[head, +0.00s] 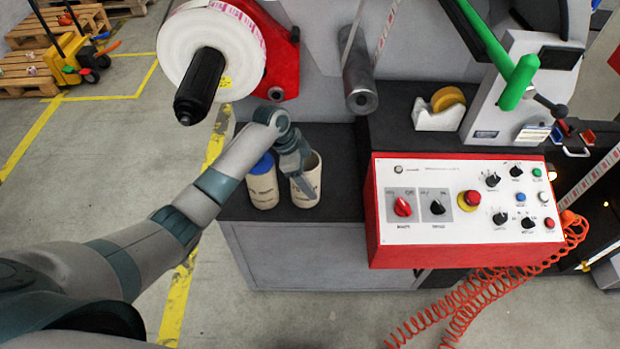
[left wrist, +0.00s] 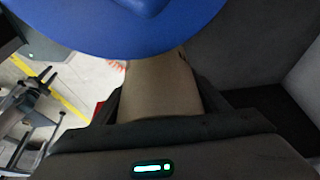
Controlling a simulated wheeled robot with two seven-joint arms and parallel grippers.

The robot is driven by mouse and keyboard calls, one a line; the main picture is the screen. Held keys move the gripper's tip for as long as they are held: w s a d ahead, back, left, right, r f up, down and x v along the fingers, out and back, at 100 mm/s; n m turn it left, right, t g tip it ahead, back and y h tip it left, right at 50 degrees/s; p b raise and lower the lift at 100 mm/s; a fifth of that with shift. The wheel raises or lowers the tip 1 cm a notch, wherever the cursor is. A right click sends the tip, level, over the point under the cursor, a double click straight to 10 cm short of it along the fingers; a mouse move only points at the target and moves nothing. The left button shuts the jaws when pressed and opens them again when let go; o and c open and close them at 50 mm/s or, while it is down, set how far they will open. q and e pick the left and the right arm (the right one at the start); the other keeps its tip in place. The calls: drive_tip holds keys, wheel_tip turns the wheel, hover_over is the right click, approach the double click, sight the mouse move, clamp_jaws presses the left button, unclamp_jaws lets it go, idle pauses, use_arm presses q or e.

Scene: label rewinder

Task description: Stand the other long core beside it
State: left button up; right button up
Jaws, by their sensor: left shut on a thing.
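Two long tan cores stand upright close together on the dark ledge of the machine. The left core (head: 262,190) has a blue top (head: 263,164). The right core (head: 309,192) has an open, hollow top. My left gripper (head: 303,182) reaches down at the right core, with a finger across its upper front, and is shut on it. In the left wrist view a tan core wall (left wrist: 160,88) lies between the fingers, and a large blue round shape (left wrist: 130,25) fills the top. The far finger is partly hidden. My right gripper is not in view.
A red-and-white control panel (head: 465,205) stands to the right of the cores. A white label roll (head: 215,45) on a black spindle (head: 200,85) hangs above left. A tape dispenser (head: 440,108) sits behind the panel. The ledge right of the cores is clear.

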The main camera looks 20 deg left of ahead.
use_arm(q)
drive_tip(key=shift+f, duration=0.45)
drive_tip(key=shift+f, duration=0.15)
drive_tip(key=o, duration=1.2)
drive_tip(key=shift+r, duration=0.2)
drive_tip(key=shift+b+v, duration=0.95)
drive_tip(key=shift+v, duration=2.8)
